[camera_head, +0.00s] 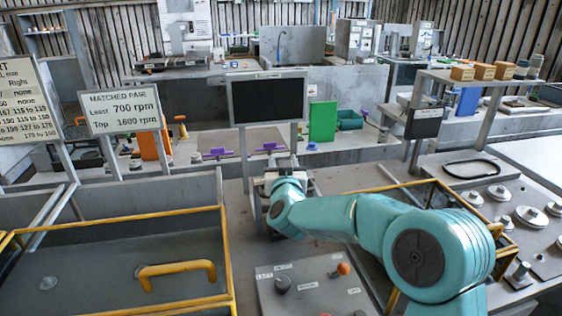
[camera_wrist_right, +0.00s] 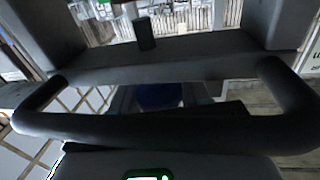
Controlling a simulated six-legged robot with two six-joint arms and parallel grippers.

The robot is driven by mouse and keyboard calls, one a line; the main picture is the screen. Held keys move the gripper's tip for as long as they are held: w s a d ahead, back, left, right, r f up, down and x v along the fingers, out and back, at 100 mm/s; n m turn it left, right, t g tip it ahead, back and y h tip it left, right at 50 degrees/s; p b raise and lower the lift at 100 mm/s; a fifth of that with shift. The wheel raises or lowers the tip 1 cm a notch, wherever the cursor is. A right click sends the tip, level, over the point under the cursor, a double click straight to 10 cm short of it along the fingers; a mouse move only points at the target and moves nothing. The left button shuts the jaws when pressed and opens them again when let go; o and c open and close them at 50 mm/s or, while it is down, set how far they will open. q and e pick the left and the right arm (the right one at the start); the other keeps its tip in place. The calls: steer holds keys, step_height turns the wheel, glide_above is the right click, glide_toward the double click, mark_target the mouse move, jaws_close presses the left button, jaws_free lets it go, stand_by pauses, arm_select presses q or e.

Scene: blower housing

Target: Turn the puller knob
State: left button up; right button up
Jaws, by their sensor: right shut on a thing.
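My right gripper (camera_head: 276,180) is at the end of the teal arm, low in front of the dark monitor. It is shut on what appears to be the puller knob, which the gripper and wrist mostly hide in the head view. In the right wrist view a small dark cylinder (camera_wrist_right: 145,34) stands between the grey blocks at the upper corners; I cannot tell if it is the knob. A thick dark bar (camera_wrist_right: 160,130) crosses that view. My left gripper is not in view.
A control panel (camera_head: 310,285) with knobs and an orange-topped lever stands in front. A yellow-railed bay (camera_head: 228,265) lies at left, and another yellow frame is partly behind my right arm. The monitor (camera_head: 268,100) and a green panel (camera_head: 322,121) stand behind.

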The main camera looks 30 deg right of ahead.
steer(key=m+g+h+p, duration=0.2)
steer(key=h, duration=0.1)
steer(key=shift+d+r+m, duration=0.1)
steer(key=shift+r+m, duration=0.2)
steer(key=shift+r, duration=0.05)
steer(key=shift+s+d+f+m+g+h+p, duration=0.1)
steer(key=shift+m+g+h+p, duration=0.6)
steer(key=shift+h, duration=0.2)
steer(key=shift+s+d+m+g+h+p, duration=0.1)
steer(key=shift+m+g+h+p, duration=0.45)
steer(key=shift+m+g+h, duration=0.25)
steer(key=o, duration=0.7)
steer(key=shift+h, duration=0.3)
steer(key=shift+o, duration=1.4)
steer(key=shift+s, duration=0.15)
steer(key=shift+f, duration=0.15)
